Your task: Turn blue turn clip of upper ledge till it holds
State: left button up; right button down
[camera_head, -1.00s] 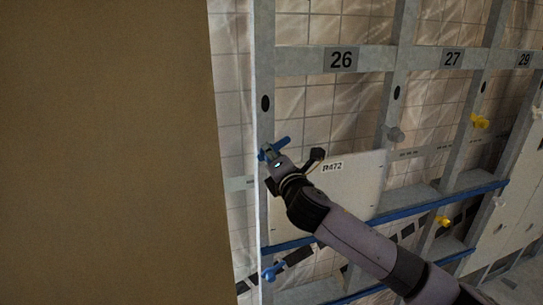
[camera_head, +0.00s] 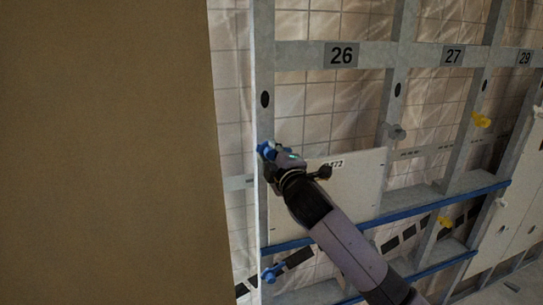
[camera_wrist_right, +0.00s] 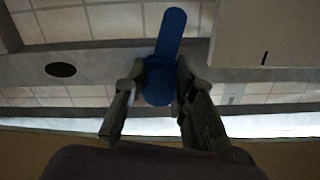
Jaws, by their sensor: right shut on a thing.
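The blue turn clip (camera_head: 266,151) sits on the left upright of the frame, at the upper left corner of the white panel (camera_head: 350,195) marked R472. In the right wrist view the clip (camera_wrist_right: 168,50) shows a round hub with one long lever. My right gripper (camera_wrist_right: 157,88) is shut on the hub, one finger on each side. In the head view the right gripper (camera_head: 271,158) covers part of the clip and the panel's corner. Whether the clip overlaps the panel is hard to tell. My left gripper is not in view.
A large brown board (camera_head: 105,150) fills the left side. Another blue clip (camera_head: 272,272) is lower on the same upright. Blue ledges (camera_head: 440,205) run below the panel. A grey clip (camera_head: 396,132) and yellow clips (camera_head: 481,120) are further right.

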jog(key=m, duration=0.3)
jog(key=shift+a+f+m+b, duration=0.1)
jog(key=shift+f+m+b, duration=0.1)
jog(key=shift+m+b, duration=0.15)
jog(key=m, duration=0.3)
jog(key=shift+m, duration=0.35)
jog(key=m, duration=0.3)
jog(key=shift+m, duration=2.3)
jog(key=c, duration=1.3)
grip_release()
jog(key=shift+s, duration=0.1)
